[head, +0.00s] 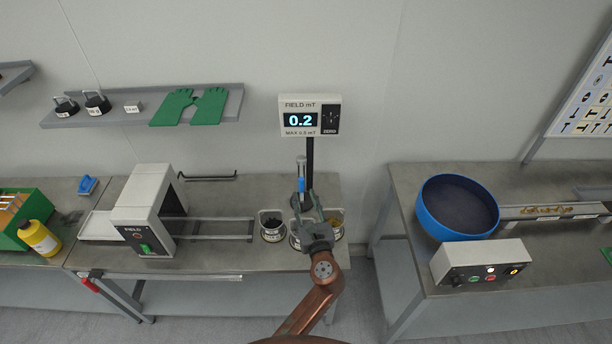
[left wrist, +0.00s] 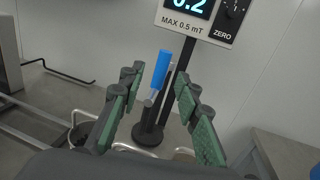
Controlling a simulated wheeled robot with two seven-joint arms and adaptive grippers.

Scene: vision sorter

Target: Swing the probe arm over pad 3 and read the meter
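The field meter (head: 310,120) on the wall post reads 0.2, with MAX 0.5 mT printed below; its lower part shows in the left wrist view (left wrist: 200,22). The probe arm's blue handle (head: 301,174) stands tilted in front of the dark post; it also shows in the left wrist view (left wrist: 161,69). My left gripper (head: 306,200) is open, its green-padded fingers on either side of the handle in the left wrist view (left wrist: 156,84), with gaps visible. A cup with dark contents (head: 272,229) and one with yellowish contents (head: 336,228) flank the gripper. Pad numbers are unreadable.
A white tunnel machine (head: 147,210) with rails stands left on the bench. A blue bowl (head: 430,213) and control box (head: 480,265) sit on the right bench, beyond a floor gap.

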